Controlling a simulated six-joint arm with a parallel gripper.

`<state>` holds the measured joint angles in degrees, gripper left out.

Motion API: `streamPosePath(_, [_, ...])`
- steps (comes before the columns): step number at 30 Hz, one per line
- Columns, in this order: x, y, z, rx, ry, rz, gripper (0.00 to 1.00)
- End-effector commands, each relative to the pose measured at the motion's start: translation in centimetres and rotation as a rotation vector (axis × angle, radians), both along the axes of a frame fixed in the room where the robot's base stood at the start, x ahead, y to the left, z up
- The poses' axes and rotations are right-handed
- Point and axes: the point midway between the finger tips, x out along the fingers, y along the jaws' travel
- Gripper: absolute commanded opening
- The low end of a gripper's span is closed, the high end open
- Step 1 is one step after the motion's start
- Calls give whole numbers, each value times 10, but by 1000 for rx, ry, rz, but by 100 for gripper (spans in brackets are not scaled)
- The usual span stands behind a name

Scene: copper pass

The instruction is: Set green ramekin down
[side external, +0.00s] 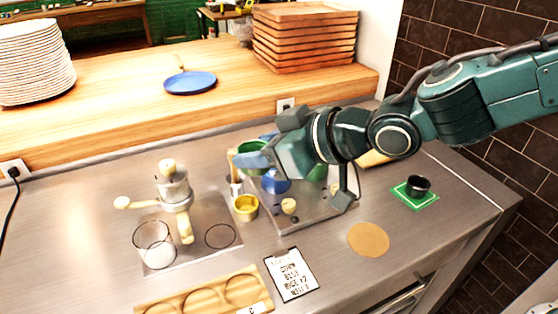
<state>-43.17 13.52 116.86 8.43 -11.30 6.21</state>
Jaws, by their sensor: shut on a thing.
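A green ramekin (252,147) is at the end of my arm in the side external view. My gripper (262,158) is shut on it and holds it above the grey tray on the steel counter. The gripper body hides part of the ramekin and most of the fingers. Another green piece (318,173) shows below my wrist, partly hidden; I cannot tell what it is.
A blue ramekin (276,182) and a yellow ramekin (245,208) stand below my gripper. A metal press (174,188), a glass (158,252), a wooden tray (165,306), an order card (290,275), a cork disc (368,239) and a black cup (418,185) on a green mat (428,201) surround them.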

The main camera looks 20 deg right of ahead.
Motion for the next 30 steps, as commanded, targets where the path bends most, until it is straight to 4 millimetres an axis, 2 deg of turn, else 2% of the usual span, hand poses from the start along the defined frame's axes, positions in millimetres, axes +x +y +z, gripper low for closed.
streamPosePath(6, [0, 0, 7, 0, 0, 0, 21])
streamPosePath(23, [1, 0, 7, 0, 0, -1, 21])
streamPosePath(26, [6, -2, 7, 1, 0, -9, 21])
streamPosePath(30, [21, -9, 8, 2, 2, -30, 21])
